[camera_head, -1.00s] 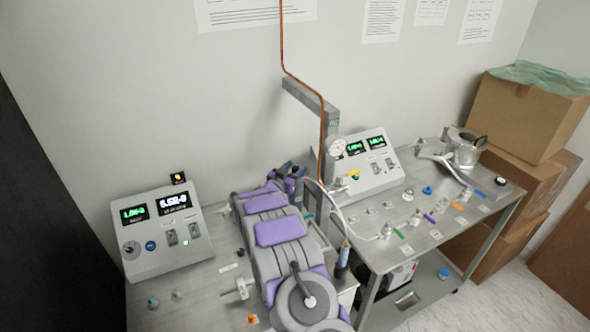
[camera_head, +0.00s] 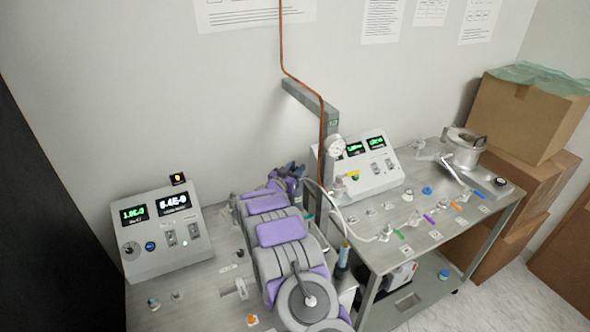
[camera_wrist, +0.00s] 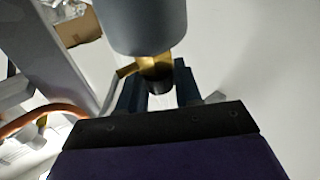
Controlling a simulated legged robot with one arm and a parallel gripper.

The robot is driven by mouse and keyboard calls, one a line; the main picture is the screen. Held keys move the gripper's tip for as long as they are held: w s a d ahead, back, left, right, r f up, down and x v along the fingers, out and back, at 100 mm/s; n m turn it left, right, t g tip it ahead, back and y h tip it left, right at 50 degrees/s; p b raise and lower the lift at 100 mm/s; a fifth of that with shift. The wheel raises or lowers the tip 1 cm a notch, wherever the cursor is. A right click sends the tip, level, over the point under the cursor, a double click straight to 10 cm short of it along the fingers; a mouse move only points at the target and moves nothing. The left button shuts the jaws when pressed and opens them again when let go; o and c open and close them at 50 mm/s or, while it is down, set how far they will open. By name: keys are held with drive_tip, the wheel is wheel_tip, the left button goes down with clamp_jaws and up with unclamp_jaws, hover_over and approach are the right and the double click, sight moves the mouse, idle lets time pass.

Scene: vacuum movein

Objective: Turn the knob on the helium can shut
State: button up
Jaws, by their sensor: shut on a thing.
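In the wrist view, the helium can appears to be the large grey-blue cylinder (camera_wrist: 142,25) at the top, with a brass neck (camera_wrist: 154,65). A dark knob (camera_wrist: 160,86) sits at the end of the neck. My gripper (camera_wrist: 160,92) has one dark finger on each side of the knob and is shut on it. The fingers partly cover the knob, so its turned position cannot be read. In the head view, my gripper (camera_head: 289,171) is beyond my arm, beside the grey upright post. The can cannot be made out clearly there.
A grey post (camera_head: 328,130) with a copper line stands close to my gripper. Valves and a hose crowd that table. Cardboard boxes (camera_head: 525,115) stand at right.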

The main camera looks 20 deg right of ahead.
drive_tip(key=shift+r+n+t+y+b, duration=0.1)
drive_tip(key=shift+n+t+y+b, duration=0.2)
drive_tip(key=shift+t, duration=0.1)
drive_tip(key=n+t+y+b, duration=0.3)
drive_tip(key=shift+s+d+f+y+b, duration=0.1)
drive_tip(key=shift+d+f+y+b, duration=0.1)
drive_tip(key=shift+y+b, duration=0.1)
drive_tip(key=shift+n+t+y+b, duration=0.8)
drive_tip(key=shift+n+y+b, duration=0.1)
drive_tip(key=shift+y, duration=0.2)
drive_tip(key=shift+a+r+n+t+y, duration=0.15)
drive_tip(key=shift+n+t+y, duration=0.3)
drive_tip(key=shift+n+y, duration=0.6)
drive_tip(key=shift+a+r+n+t+y, duration=0.1)
drive_tip(key=shift+n+t+y, duration=0.45)
drive_tip(key=shift+y, duration=0.9)
drive_tip(key=o, duration=0.9)
drive_tip(key=shift+f, duration=0.1)
drive_tip(key=shift+d, duration=0.1)
drive_tip(key=s+a+p, duration=0.1)
drive_tip(key=s+a, duration=0.1)
drive_tip(key=s, duration=1.5)
drive_tip(key=shift+a+p, duration=0.35)
drive_tip(key=shift+p, duration=0.05)
